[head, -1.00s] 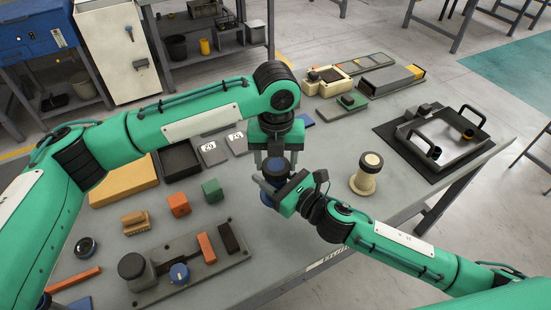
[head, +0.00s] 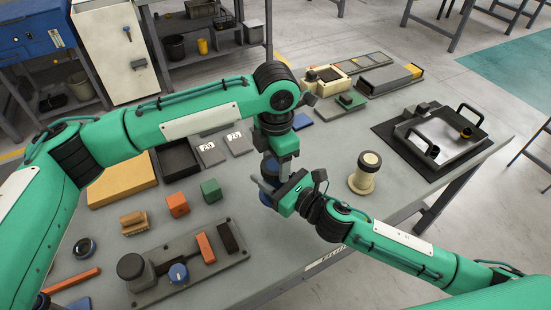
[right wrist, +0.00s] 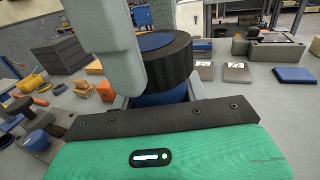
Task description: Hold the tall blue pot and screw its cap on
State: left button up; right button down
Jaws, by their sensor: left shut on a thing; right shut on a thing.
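The tall blue pot (head: 266,199) is upright near the table's middle, mostly hidden by my right gripper (head: 268,187), which is shut on it from the right. In the right wrist view the blue pot (right wrist: 160,96) shows under a black ribbed cap (right wrist: 178,62) with a blue top. The cap sits level on the pot's top; I cannot tell how far it is threaded. My left gripper (head: 272,164) points straight down from above and is shut on the cap. One grey left finger covers the cap's near left side in the right wrist view.
A cream spool-like pot (head: 364,175) stands just right of the grippers. A green block (head: 211,190) and an orange block (head: 177,204) are to the left. A grey fixture plate (head: 205,266) lies at the front; a handled tray (head: 440,137) lies at right.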

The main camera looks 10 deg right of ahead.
pick_arm(q)
jog(key=o, duration=1)
jog(key=shift+c, duration=0.2)
jog(key=shift+r, duration=0.15)
jog(key=shift+r, duration=2.15)
jog(key=shift+c, duration=0.6)
